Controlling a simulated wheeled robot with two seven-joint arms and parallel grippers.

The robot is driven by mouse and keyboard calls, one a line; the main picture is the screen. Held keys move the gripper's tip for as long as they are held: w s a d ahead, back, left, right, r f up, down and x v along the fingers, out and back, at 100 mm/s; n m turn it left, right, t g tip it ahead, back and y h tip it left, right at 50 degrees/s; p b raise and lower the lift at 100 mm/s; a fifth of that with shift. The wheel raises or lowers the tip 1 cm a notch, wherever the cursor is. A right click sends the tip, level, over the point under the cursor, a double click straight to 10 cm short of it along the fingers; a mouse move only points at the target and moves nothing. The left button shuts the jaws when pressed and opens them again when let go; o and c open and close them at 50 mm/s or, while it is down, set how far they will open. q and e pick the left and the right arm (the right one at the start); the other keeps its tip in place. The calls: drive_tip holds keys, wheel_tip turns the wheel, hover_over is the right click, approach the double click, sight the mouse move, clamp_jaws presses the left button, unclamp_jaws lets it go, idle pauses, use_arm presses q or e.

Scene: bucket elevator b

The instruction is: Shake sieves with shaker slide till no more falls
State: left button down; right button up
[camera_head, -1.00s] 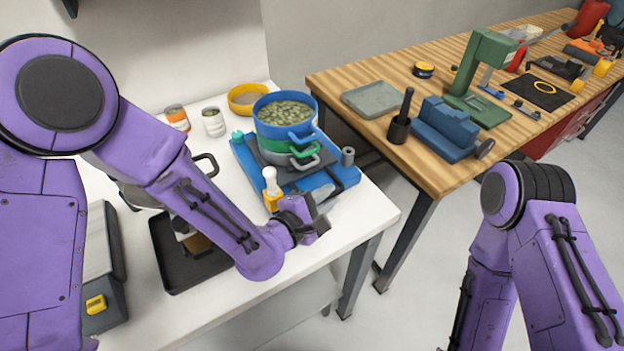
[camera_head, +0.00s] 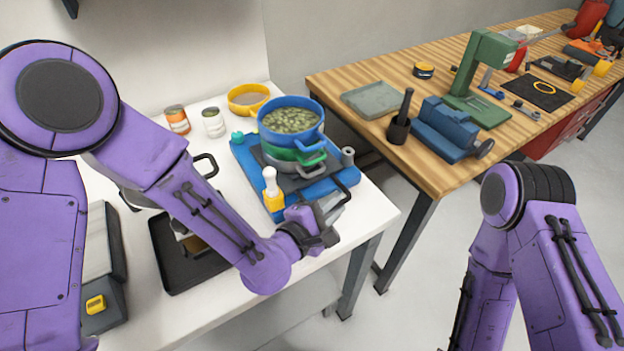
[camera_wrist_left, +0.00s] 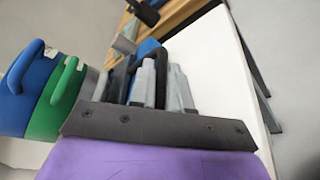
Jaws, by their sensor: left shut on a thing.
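The sieve stack stands on the shaker: a blue sieve (camera_head: 292,136) on top, a green sieve (camera_head: 309,157) under it, a grey one (camera_head: 312,171) lowest. The top sieve holds greenish-grey pieces (camera_head: 290,119). The stack rests on a dark slide plate (camera_head: 264,158) over a blue base (camera_head: 243,160). My left gripper (camera_head: 331,205) is shut on the slide's black handle (camera_head: 347,188) at the front right of the base. The left wrist view shows the fingers (camera_wrist_left: 160,83) around the handle, with the blue and green sieves at left. My right gripper is out of view.
A yellow-and-white item (camera_head: 271,188) stands at the base's front edge. A black tray (camera_head: 172,262) lies at left. A gap separates the wooden bench (camera_head: 372,75).

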use_arm(q)
drive_tip(key=shift+w+a, duration=0.8)
drive_tip(key=shift+w, duration=0.3)
drive_tip(key=shift+s+d, duration=0.7)
drive_tip(key=shift+s, duration=0.25)
drive_tip(key=shift+s+d, duration=0.7)
drive_tip(key=shift+s, duration=0.25)
drive_tip(key=shift+w+a, duration=0.7)
drive_tip(key=shift+w, duration=0.25)
drive_tip(key=shift+w+a, duration=0.7)
drive_tip(key=shift+w, duration=0.25)
